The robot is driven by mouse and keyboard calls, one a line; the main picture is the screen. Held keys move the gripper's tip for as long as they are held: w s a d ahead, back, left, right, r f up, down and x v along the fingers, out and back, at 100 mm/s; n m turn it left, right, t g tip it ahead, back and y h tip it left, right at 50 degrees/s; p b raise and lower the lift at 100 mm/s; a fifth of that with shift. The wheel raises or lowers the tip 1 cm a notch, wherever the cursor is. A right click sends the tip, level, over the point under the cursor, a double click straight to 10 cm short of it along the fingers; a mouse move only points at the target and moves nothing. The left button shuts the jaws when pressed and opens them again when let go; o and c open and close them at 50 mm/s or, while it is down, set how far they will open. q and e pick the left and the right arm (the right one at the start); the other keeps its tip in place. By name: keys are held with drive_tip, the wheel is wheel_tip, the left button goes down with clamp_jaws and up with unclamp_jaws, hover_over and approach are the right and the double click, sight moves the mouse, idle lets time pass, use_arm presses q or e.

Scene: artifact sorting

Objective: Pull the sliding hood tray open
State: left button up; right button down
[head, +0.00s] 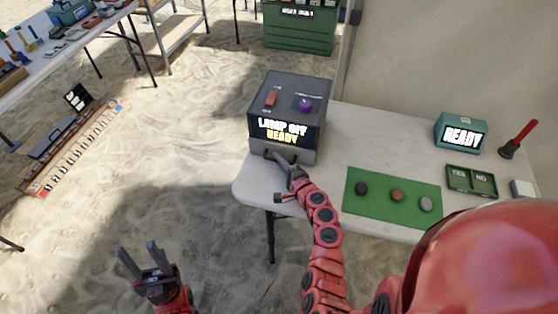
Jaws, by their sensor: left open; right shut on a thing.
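The hood (288,96) is a dark grey box at the table's left end. Its front display reads "LAMP OFF READY". A red switch and a purple knob sit on its top. The sliding tray (305,157) shows as a lighter grey strip at the bottom of the hood's front, and looks pushed in. My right gripper (274,158) is shut at the tray's front, on what looks like its handle, which the fingers mostly hide. My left gripper (139,260) is open and empty, low over the sand, apart from the table.
Open sand lies left of the table. A side table (60,55) stands at the upper left.

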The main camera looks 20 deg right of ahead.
drive_tip(key=shift+s, duration=0.1)
idle(0.3)
drive_tip(key=s+a, duration=0.2)
drive_tip(key=s, duration=0.2)
drive_tip(key=s+a+b, duration=0.1)
drive_tip(key=s+a, duration=0.2)
drive_tip(key=s, duration=0.1)
drive_tip(key=s+a+b, duration=0.1)
drive_tip(key=s+a, duration=0.2)
drive_tip(key=s, duration=0.1)
drive_tip(key=shift+a, duration=0.1)
drive_tip(key=shift+w, duration=0.1)
drive_tip(key=c, duration=0.9)
unclamp_jaws()
